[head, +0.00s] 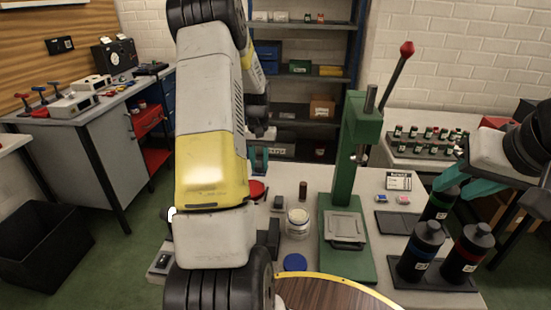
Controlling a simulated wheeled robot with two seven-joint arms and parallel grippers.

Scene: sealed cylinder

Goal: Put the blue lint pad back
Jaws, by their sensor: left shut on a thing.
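My right gripper (463,187) is at the right, above the dark bottles. Its teal fingers are apart and nothing shows between them.
A green press (362,140) with a red-knobbed lever stands mid-bench. A white jar (298,222) and a blue disc (294,262) are left of it. Dark bottles (420,250) stand on a tray at the right. My left arm hides the bench's left part.

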